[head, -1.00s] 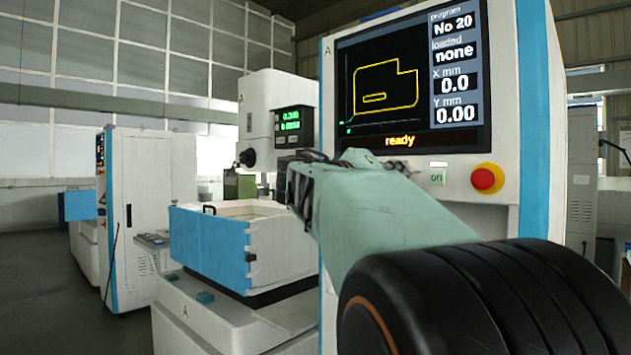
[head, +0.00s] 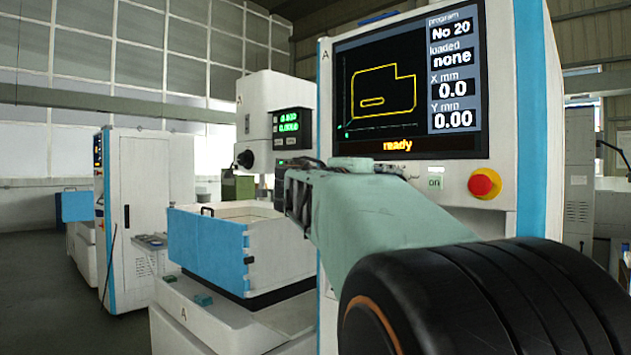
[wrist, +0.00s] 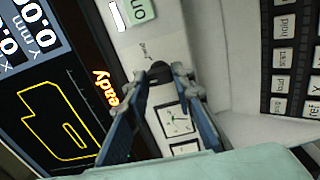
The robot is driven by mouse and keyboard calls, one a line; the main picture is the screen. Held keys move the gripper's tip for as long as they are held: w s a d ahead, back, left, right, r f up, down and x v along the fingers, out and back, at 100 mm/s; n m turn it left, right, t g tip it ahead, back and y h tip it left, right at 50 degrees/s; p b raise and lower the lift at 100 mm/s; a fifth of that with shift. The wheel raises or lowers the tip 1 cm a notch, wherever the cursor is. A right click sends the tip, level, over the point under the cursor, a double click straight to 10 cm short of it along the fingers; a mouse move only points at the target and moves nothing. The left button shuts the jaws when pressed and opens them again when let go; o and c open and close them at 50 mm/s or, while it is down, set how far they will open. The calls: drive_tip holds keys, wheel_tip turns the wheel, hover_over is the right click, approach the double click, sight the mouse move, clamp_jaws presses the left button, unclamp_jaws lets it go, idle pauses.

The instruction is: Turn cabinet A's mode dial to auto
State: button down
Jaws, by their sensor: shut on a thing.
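Cabinet A (head: 531,120) stands close on the right of the head view, with a letter A at its screen's upper left. Its screen (head: 385,95) reads "ready", program No 20, loaded none. In the wrist view a small dark dial (wrist: 159,71) sits on the light panel below the screen. My gripper (wrist: 166,76) is shut on this dial, with a finger on either side. A small printed label lies beside the dial, too small to read, so I cannot tell which mode it points to. In the head view my arm hides the dial.
A green "on" button (head: 435,183) and a red stop button (head: 484,183) are on the panel nearby. Keys (wrist: 283,55) line the side panel in the wrist view. A blue-and-white tank (head: 208,248) stands left of the cabinet. Another machine (head: 150,215) stands farther left.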

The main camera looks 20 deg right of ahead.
idle(0.4)
drive_tip(key=c, duration=1.6)
unclamp_jaws()
drive_tip(key=v, duration=0.7)
drive_tip(key=shift+s+a, duration=0.15)
drive_tip(key=shift+a, duration=0.1)
